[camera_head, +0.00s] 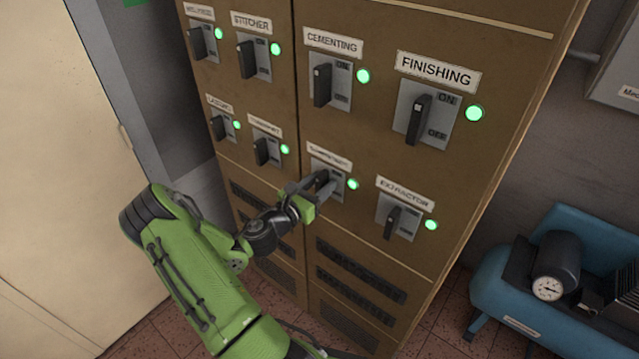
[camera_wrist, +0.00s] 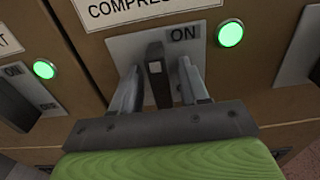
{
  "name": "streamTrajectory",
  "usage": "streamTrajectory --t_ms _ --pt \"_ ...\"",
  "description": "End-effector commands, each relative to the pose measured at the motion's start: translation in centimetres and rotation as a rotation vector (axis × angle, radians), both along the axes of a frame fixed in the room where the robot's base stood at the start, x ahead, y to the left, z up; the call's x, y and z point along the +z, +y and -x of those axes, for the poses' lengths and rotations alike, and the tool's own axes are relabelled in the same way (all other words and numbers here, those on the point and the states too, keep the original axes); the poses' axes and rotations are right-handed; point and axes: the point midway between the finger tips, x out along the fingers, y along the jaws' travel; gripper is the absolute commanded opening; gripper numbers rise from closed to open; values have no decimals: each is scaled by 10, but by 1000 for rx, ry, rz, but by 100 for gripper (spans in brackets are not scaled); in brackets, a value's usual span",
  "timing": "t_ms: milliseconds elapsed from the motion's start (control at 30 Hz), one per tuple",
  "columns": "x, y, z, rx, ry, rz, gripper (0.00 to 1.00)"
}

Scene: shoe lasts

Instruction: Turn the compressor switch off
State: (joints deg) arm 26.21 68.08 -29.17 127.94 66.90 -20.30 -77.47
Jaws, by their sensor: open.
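The compressor switch (camera_wrist: 156,72) is a dark lever on a grey plate under a white label whose visible letters read "COMPRES". The lever stands upright, near the ON mark, and the green lamp (camera_wrist: 230,34) to its right is lit. In the head view the compressor plate (camera_head: 339,163) is in the lower row, partly hidden by my gripper (camera_head: 318,182). In the wrist view my gripper (camera_wrist: 163,82) is open, with one finger on each side of the lever. Gaps show between the lever and both fingers. The lower part of the plate is hidden by my gripper.
The brown cabinet carries several other switches with lit green lamps. The extractor switch (camera_head: 394,221) is close on the right, and another switch (camera_head: 264,150) is on the left. A blue compressor tank (camera_head: 510,285) stands on the floor at the right.

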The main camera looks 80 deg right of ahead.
Motion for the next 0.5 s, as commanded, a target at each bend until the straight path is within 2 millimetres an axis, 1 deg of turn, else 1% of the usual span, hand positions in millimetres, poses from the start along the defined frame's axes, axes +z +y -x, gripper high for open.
streamTrajectory --t_ms 167,200,367,400,500 --pt "0 0 0 0 0 0 45" --pt "0 0 0 0 0 0 43" --pt "0 0 0 -1 0 0 19" --pt "0 0 0 -1 0 0 12" --pt "0 0 0 -1 0 0 0"
